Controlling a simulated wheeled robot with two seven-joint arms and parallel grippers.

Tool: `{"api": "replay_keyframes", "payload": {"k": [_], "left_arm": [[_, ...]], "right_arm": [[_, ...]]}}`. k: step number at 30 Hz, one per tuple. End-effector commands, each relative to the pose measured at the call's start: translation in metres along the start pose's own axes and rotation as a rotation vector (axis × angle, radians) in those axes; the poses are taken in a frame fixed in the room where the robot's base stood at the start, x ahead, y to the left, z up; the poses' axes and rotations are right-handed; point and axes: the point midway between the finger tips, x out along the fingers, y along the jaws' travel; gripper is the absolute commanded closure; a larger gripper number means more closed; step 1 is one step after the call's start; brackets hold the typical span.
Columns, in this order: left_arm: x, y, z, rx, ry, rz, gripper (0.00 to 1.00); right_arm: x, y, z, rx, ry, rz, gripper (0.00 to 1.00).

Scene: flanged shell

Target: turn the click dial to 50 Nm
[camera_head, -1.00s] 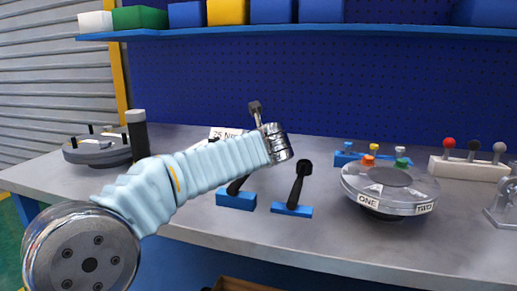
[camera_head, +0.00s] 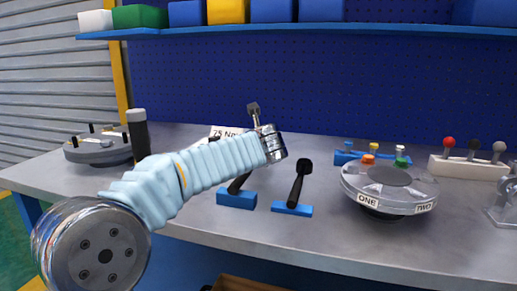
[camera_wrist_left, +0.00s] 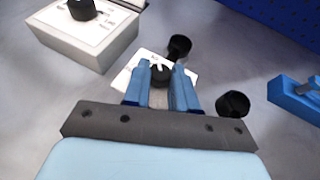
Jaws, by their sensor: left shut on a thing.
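The click dial's black knob (camera_wrist_left: 161,74) stands on a white plate with small dark markings (camera_wrist_left: 124,77) in the left wrist view. My left gripper (camera_wrist_left: 160,78) is shut on this knob, with one blue finger on either side of it. The markings are too small and too covered to read the setting. In the head view a white label reading about 75 Nm (camera_head: 226,131) shows behind my left arm. That arm hides the dial and the fingers there. My right gripper is in neither view.
Levers on blue bases (camera_head: 292,209) stand beside my left wrist, close to the fingers. A white box with a black knob (camera_wrist_left: 84,28) lies at upper left in the wrist view. A round flanged shell (camera_head: 388,188) is to the right. Bare bench lies in front.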

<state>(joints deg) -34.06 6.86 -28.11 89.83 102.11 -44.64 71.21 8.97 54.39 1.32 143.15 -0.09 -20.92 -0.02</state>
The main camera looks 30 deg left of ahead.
Motion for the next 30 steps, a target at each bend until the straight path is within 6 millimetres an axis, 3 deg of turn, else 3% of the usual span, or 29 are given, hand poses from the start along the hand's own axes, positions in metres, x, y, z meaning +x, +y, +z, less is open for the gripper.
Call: {"api": "replay_keyframes", "payload": {"k": [5,14,15,19,30], "left_arm": [[-0.0007,0.0044,0.0027,0.04,0.003,-0.097,1.0],[-0.0002,0.0024,0.0001,0.049,0.0,-0.119,1.0],[-0.0002,0.0024,0.0001,0.049,0.0,-0.119,0.71],[-0.0002,0.0025,0.0002,0.049,0.0,-0.118,0.51],[-0.0042,0.003,0.0002,0.048,0.0,-0.119,0.48]], "right_arm": [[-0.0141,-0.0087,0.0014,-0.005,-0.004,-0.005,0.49],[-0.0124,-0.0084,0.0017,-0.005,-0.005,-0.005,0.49],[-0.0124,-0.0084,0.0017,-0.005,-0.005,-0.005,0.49],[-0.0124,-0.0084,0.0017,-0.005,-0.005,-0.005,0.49],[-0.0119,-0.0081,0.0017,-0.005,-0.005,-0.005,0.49]]}}
